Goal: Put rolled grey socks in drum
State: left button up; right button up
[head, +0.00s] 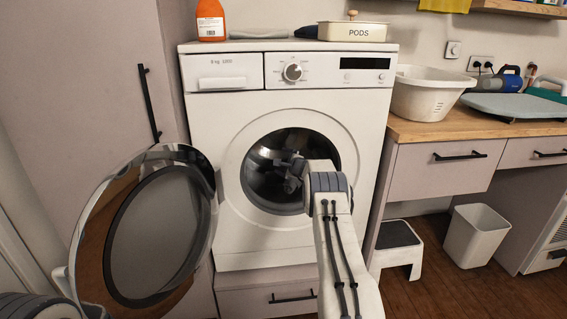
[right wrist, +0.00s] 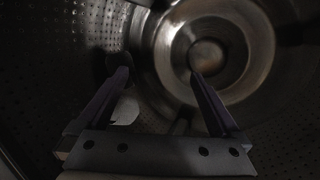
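The white washing machine (head: 230,125) stands with its round door (head: 205,225) swung open to the left. My right arm reaches into the drum (head: 262,175), and the right gripper (head: 290,172) is inside it. In the right wrist view the gripper (right wrist: 157,76) has its two fingers wide apart, with nothing held between them. A small pale patch (right wrist: 126,110) shows beside the left finger in the dim drum; I cannot tell whether it is the rolled grey socks. No socks can be clearly made out. The left gripper is not visible; only part of that arm shows at the lower left.
An orange bottle (head: 210,20), a flat grey item (head: 258,35) and a pods box (head: 352,31) sit on the machine. A white basin (head: 425,95) stands on the wooden counter (head: 415,131). A step stool (head: 397,240) and white bin (head: 476,237) are on the floor at right.

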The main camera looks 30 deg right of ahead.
jog(key=shift+s, duration=0.1)
jog(key=b+v, duration=0.1)
jog(key=v, duration=0.9)
jog(key=shift+s+a, duration=0.15)
jog(key=shift+s, duration=0.05)
